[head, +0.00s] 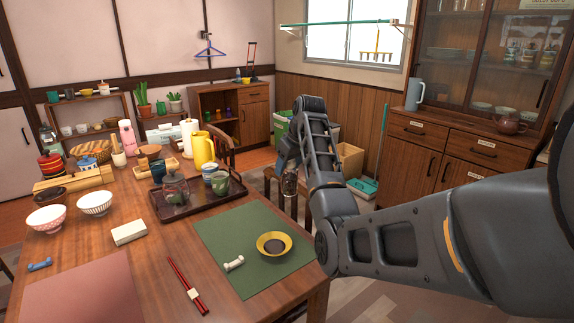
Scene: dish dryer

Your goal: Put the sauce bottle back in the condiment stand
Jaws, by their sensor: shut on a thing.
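My gripper (290,170) hangs past the right edge of the table, in front of a brown stool. It is shut on a small dark bottle (290,185), which looks like the sauce bottle. My arm and gripper hide part of it. A small light wooden tray (142,174) with brown containers stands at the back of the table, left of my gripper. It may be the condiment stand, but it is too small to be sure.
A dark tray (168,217) with a teapot and two cups lies between the wooden tray and my gripper. A tall yellow pitcher (204,151) stands behind it. A green mat (222,243) with a yellow bowl (274,244) lies nearer. Bare table shows in the middle front.

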